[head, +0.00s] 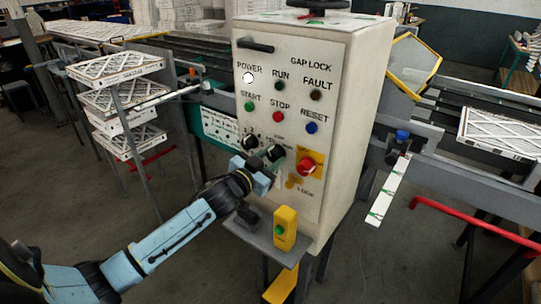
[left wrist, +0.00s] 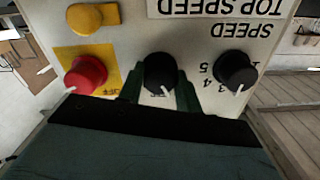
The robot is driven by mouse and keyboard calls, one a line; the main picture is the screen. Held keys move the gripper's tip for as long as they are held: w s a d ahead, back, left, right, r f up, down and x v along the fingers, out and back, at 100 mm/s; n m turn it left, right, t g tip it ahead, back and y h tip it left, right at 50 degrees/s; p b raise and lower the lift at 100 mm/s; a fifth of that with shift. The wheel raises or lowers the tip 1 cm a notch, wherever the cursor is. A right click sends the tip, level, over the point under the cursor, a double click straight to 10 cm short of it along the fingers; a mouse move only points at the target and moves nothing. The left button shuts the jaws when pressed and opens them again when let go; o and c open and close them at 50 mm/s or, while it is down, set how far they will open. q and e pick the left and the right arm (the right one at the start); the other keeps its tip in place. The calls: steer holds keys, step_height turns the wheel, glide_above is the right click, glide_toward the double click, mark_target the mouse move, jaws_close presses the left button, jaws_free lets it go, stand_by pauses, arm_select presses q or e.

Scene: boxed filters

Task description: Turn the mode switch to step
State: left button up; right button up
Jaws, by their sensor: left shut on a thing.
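The mode switch is a black knob (head: 275,152) low on the front of the pale control cabinet, between the speed knob and the red button. In the left wrist view, which is upside down, the mode switch (left wrist: 160,72) has a white pointer line angled toward the picture's bottom right. My left gripper (head: 268,158) reaches it from the lower left. Its dark green fingers (left wrist: 160,90) lie on both sides of the knob, shut on it. The labels around the switch are largely covered or too small to read. My right gripper is not in view.
The speed knob (head: 249,142) sits close left of the switch. The red button (head: 307,167) on a yellow plate sits close right. A yellow box with a green button (head: 285,228) stands on a shelf below.

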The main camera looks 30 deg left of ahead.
arm_select(q)
steer(key=m+p, duration=0.1)
steer(key=m, duration=0.2)
steer(key=shift+m+p, duration=0.45)
steer(key=shift+m, duration=0.85)
steer(key=o, duration=1)
steer(key=shift+s, duration=0.1)
steer(key=s+a, duration=0.1)
steer(key=s, duration=1.2)
